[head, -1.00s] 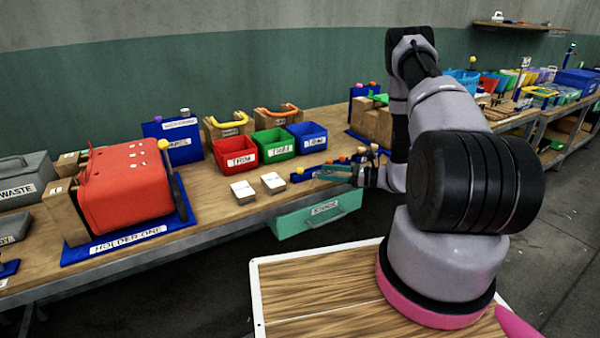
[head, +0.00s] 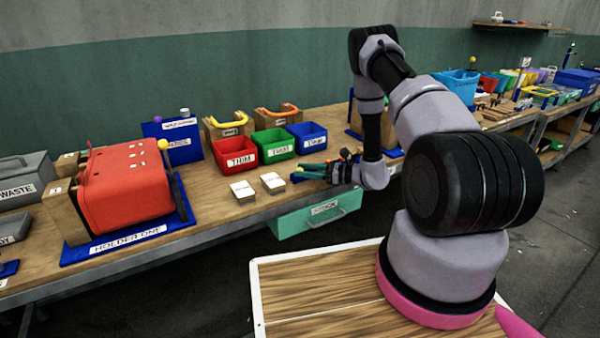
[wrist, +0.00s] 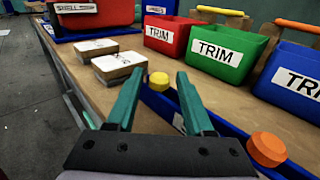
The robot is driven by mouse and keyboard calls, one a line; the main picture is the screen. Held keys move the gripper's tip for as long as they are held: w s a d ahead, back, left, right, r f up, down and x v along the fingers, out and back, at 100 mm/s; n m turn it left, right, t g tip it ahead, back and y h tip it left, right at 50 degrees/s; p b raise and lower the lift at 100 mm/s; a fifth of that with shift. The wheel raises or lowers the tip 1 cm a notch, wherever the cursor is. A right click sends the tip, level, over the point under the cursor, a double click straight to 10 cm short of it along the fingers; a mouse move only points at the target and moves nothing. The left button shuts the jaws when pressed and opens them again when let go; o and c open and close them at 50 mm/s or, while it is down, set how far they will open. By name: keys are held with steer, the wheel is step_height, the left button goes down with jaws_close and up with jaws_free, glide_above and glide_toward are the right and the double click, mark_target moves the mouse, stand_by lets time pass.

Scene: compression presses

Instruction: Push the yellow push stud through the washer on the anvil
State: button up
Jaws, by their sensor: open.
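The yellow push stud (wrist: 158,81) shows in the wrist view as a yellow knob at a long blue rack (wrist: 160,105). My gripper (wrist: 158,76) is open, its two teal fingers on either side of the yellow knob in the picture. Contact cannot be told. In the head view my gripper (head: 300,172) is low over the bench, right of two white-topped blocks, and hides most of the rack. A red press-like unit (head: 125,185) with a yellow-knobbed lever stands on a blue base labelled "HOLDER ONE". I cannot make out the washer or anvil.
An orange knob (wrist: 267,148) stands on the rack, right of my gripper. Two white-topped blocks (wrist: 118,68) lie to the left. Red (head: 236,153), green (head: 274,143) and blue (head: 308,137) bins stand behind. A teal drawer (head: 315,213) hangs under the bench edge.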

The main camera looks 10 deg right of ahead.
jaws_close()
steer(key=shift+r, duration=0.1)
